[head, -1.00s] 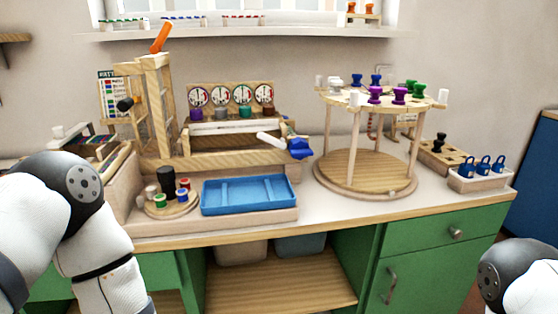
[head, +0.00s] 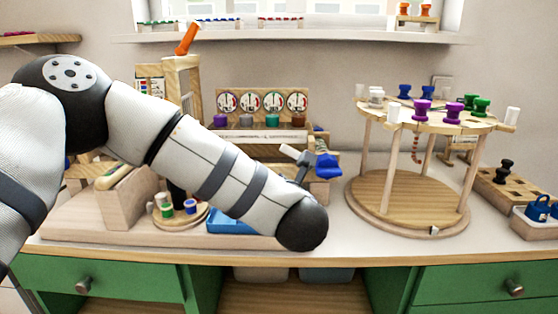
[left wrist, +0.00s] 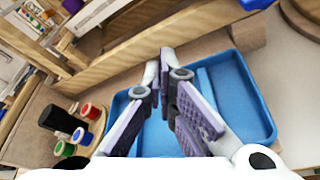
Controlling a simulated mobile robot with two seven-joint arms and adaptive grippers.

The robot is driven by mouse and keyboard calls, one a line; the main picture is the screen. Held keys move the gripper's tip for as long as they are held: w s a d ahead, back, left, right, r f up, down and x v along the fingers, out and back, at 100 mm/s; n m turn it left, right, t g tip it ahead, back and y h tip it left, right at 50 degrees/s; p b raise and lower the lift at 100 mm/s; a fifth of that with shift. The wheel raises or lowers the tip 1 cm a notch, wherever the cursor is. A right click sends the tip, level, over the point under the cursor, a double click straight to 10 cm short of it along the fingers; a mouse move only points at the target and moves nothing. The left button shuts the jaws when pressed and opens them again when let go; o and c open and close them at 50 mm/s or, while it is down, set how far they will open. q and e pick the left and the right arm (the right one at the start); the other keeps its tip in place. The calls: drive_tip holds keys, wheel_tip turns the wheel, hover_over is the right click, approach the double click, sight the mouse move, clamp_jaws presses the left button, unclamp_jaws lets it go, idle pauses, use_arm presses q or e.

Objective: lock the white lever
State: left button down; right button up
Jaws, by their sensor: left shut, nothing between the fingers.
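A white cylindrical handle (head: 289,152), apparently the white lever, sticks out at the right end of the wooden stand in the head view. A blue piece (head: 327,166) sits just right of it, and a blue bit shows at the top edge of the left wrist view (left wrist: 257,4). I cannot tell the handle's locked state. My left gripper (left wrist: 172,66) is shut and empty over the blue tray (left wrist: 258,108), pointing towards a wooden beam (left wrist: 195,22). My right gripper is not in view.
A round two-tier wooden stand (head: 398,205) with coloured knobs is at the right. Several small spools (left wrist: 82,136) and a black cylinder (left wrist: 60,121) stand left of the tray. A gauge panel (head: 262,103) stands behind. The counter between tray and round stand is narrow.

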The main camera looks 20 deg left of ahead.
sight(297, 155)
use_arm(q)
drive_tip(key=shift+s, duration=0.15)
drive_tip(key=b+x, duration=0.1)
drive_tip(key=x, duration=0.9)
drive_tip(key=shift+f, duration=0.25)
drive_tip(key=r, duration=0.1)
drive_tip(key=d+r, duration=0.1)
drive_tip(key=r, duration=0.2)
drive_tip(key=shift+w+d, duration=0.25)
drive_tip(key=shift+d, duration=0.25)
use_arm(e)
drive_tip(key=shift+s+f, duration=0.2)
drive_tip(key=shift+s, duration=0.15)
use_arm(q)
drive_tip(key=shift+r+p, duration=0.1)
drive_tip(key=shift+p, duration=0.2)
